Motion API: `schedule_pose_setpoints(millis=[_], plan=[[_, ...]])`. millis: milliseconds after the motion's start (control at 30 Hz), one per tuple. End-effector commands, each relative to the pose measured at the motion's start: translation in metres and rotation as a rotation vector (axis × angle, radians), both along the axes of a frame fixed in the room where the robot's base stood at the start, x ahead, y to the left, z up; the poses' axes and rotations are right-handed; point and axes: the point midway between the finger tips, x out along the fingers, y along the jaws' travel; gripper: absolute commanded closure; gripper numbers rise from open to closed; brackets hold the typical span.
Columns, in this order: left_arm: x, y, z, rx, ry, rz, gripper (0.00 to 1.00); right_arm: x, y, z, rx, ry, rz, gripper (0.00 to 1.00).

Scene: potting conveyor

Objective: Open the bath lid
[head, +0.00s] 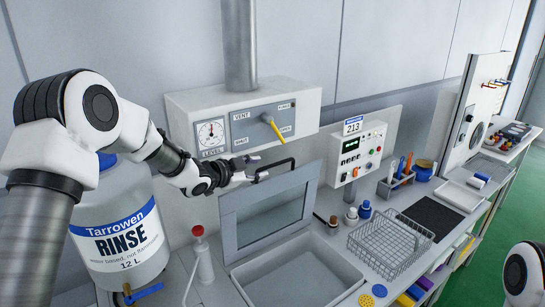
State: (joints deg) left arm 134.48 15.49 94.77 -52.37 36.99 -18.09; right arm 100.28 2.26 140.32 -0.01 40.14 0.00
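The bath lid (229,228) is a grey framed panel with a darker window, and it stands tilted up at the back of the bath (345,291). The open bath basin shows in front of it. A black bar handle (283,163) runs along the lid's top edge. My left gripper (258,168) is at the left end of this handle, its fingertips apart; whether they touch the bar is hard to tell. My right gripper is out of view; only part of that arm shows at the lower right.
A rinse bottle (125,235) stands at left, under my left arm. A vent and level panel (245,122) is behind the lid. A red-topped nozzle (199,248) stands left of the bath. A wire basket (390,243) and small bottles (350,217) sit to the right.

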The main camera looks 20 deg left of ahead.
Motion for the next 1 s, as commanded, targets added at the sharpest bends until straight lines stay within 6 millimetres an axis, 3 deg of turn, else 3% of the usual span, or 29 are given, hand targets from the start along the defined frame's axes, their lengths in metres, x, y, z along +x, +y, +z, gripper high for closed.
schedule_pose_setpoints(millis=[167, 467, 767, 867, 900, 1000], plan=[[0.015, -0.007, -0.002, 0.004, 0.001, -0.001, 0.63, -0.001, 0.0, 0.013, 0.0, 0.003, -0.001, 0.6], [0.062, -0.027, -0.019, 0.001, 0.001, 0.0, 0.63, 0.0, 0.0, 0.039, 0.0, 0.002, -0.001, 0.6], [0.068, -0.03, -0.024, -0.001, 0.0, 0.0, 0.63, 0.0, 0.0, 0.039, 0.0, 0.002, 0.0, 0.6], [0.068, -0.03, -0.024, 0.0, 0.0, 0.0, 0.95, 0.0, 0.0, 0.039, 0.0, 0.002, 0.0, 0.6], [0.068, -0.03, -0.024, -0.001, 0.0, 0.0, 1.0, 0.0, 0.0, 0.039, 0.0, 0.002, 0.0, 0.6], [0.068, -0.03, -0.024, -0.001, 0.0, 0.0, 1.0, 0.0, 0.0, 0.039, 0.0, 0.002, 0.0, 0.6]])
